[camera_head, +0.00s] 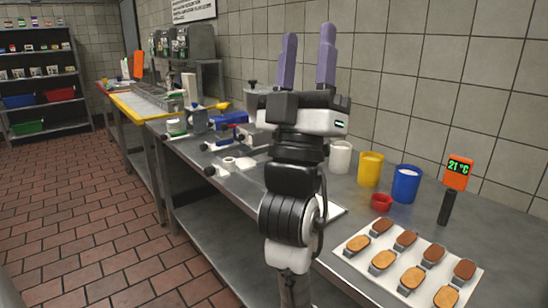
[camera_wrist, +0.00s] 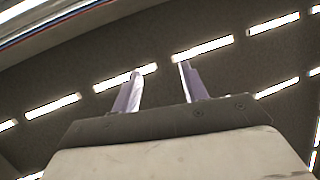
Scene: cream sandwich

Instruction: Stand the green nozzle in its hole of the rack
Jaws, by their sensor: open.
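My gripper (camera_head: 308,34) points straight up in front of the steel counter, its two purple fingers apart with nothing between them. The wrist view shows the same open fingers (camera_wrist: 160,68) against the ceiling, away from any object. I cannot make out the green nozzle or its rack for certain in either view. My arm hides part of the counter's middle.
The steel counter (camera_head: 330,243) runs along the tiled wall. At right are a white mug (camera_head: 341,157), yellow cup (camera_head: 370,168), blue cup (camera_head: 406,184), red bowl (camera_head: 382,202), thermometer (camera_head: 457,174) and white tray (camera_head: 357,268) of biscuits. The floor at left (camera_head: 85,225) is clear.

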